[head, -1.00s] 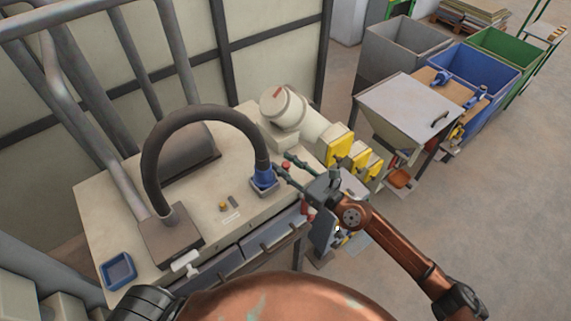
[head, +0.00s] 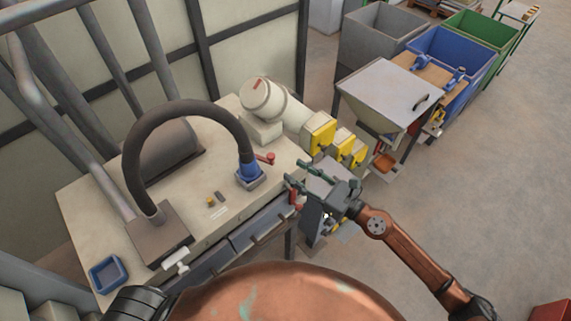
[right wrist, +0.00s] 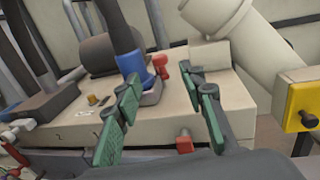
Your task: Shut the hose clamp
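The dark hose (head: 185,108) arches over the bench and ends in a blue coupling (head: 247,170) seated in a grey-blue socket. The red clamp lever (head: 266,158) sits at the coupling's right side, with its knob end pointing away to the right. In the right wrist view the blue coupling (right wrist: 131,66) and red lever (right wrist: 160,66) show beyond the fingers. I cannot tell whether the clamp is fully shut. My right gripper (head: 296,174) is open and empty, with green finger pads spread, right of the lever and apart from it. My left gripper is out of view.
The cream bench (head: 90,205) carries a blue tray (head: 108,273) and small buttons. A red part (right wrist: 184,142) is on its front face. A grey hopper (head: 385,95) is farther right.

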